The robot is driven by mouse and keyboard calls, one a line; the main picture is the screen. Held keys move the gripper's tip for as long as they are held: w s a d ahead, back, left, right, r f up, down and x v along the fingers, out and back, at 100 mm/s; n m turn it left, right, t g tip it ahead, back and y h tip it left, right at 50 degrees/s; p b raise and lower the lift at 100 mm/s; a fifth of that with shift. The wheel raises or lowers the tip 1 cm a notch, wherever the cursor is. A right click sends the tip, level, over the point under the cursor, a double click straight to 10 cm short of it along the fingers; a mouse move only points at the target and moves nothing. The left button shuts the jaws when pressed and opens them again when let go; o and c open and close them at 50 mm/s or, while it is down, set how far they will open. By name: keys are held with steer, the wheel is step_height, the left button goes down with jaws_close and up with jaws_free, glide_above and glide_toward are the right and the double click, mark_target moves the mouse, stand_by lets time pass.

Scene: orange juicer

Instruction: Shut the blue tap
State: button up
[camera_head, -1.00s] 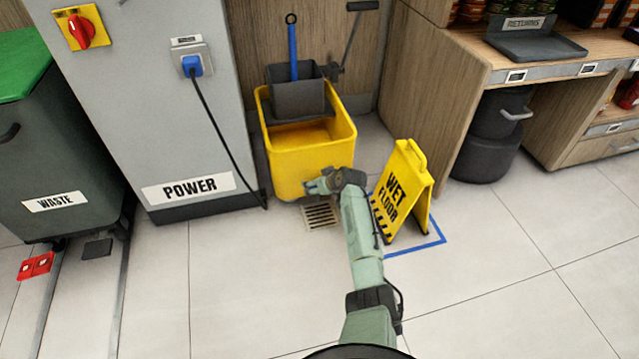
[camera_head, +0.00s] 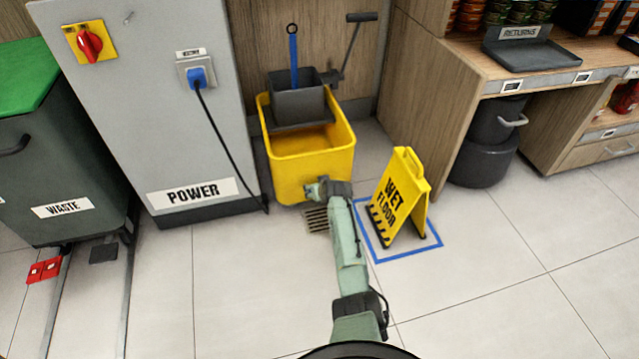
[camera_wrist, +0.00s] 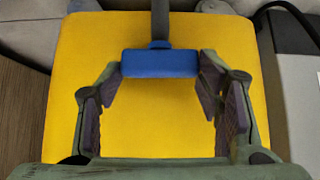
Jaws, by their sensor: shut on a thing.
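The blue tap (camera_wrist: 160,63) shows in the wrist view as a blue bar on a dark stem, in front of the yellow mop bucket (camera_wrist: 165,25). My gripper (camera_wrist: 163,72) has a finger at each end of the bar and is shut on it. In the head view my gripper (camera_head: 317,190) is low at the front of the yellow bucket (camera_head: 300,172). The tap is hidden there behind my gripper and wrist.
A floor drain (camera_head: 316,222) lies below my gripper. A yellow wet floor sign (camera_head: 398,195) stands to the right of my arm inside a blue floor outline (camera_head: 405,250). The power cabinet (camera_head: 160,110) with a hanging black cable is left. Front floor is clear.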

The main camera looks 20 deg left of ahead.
steer(key=shift+m, duration=0.3)
steer(key=o, duration=1.2)
steer(key=shift+c, duration=0.2)
step_height(320, 180, up, 10)
steer(key=shift+r, duration=0.1)
steer(key=shift+s, duration=0.1)
